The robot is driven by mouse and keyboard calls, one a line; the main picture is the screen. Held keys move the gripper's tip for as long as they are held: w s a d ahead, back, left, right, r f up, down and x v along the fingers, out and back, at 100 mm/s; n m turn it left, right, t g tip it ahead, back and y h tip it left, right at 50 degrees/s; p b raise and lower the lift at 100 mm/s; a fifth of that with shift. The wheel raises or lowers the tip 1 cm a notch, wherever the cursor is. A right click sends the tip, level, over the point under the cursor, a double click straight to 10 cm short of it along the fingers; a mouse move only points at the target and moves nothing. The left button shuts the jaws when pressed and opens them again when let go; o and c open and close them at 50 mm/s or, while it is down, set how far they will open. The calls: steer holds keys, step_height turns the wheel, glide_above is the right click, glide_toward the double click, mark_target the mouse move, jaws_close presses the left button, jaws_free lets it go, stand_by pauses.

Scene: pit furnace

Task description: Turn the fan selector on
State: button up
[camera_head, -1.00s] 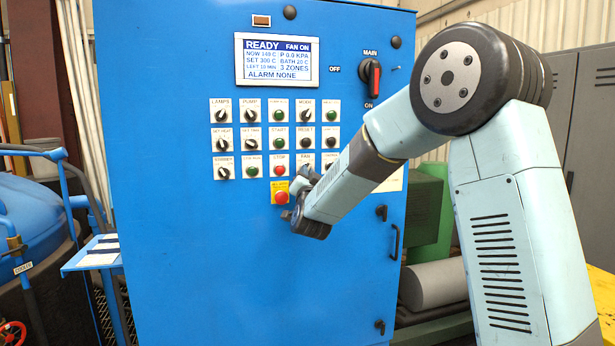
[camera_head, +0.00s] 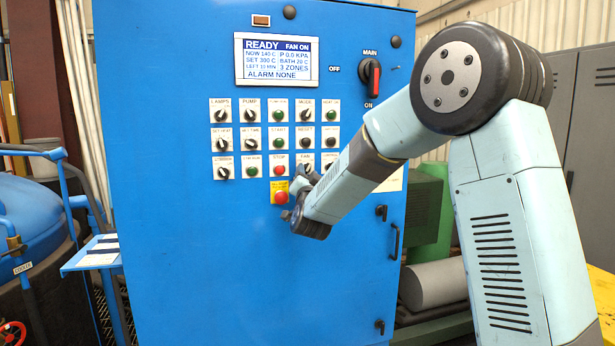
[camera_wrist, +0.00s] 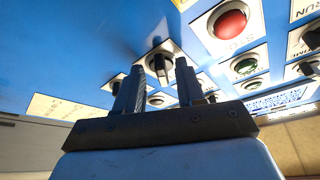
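The fan selector is a dark knob on a pale plate, under the FAN label (camera_head: 305,158) in the head view, where my gripper (camera_head: 303,180) partly hides it. In the wrist view the selector (camera_wrist: 158,52) shows beyond and between my fingertips. My gripper (camera_wrist: 160,68) has its two dark fingers apart, with a gap between them. I cannot tell whether either finger touches the knob. The display (camera_head: 277,60) on the blue cabinet reads READY and FAN ON.
The red stop button (camera_head: 279,170) is left of the selector, above a red button on a yellow plate (camera_head: 281,193). Several other knobs and buttons surround them. A red main switch (camera_head: 371,76) is at upper right. The cabinet's lower front (camera_head: 220,280) is clear.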

steer(key=a+v, duration=0.1)
steer(key=v, duration=1.2)
steer(key=shift+s+d+f, duration=0.15)
steer(key=shift+s+d, duration=0.15)
steer(key=shift+d, duration=0.2)
steer(key=s+d+f+n+g, duration=0.2)
steer(key=s+d+g, duration=0.6)
steer(key=s+d, duration=0.4)
steer(key=s+d+f+n+g+h, duration=0.1)
steer(key=s+d+n+g, duration=0.2)
steer(key=s+d+g, duration=0.5)
steer(key=s+d, duration=0.4)
steer(key=s, duration=0.8)
steer(key=shift+f+n+h, duration=0.3)
steer(key=shift+f+n, duration=0.05)
steer(key=shift+n, duration=0.05)
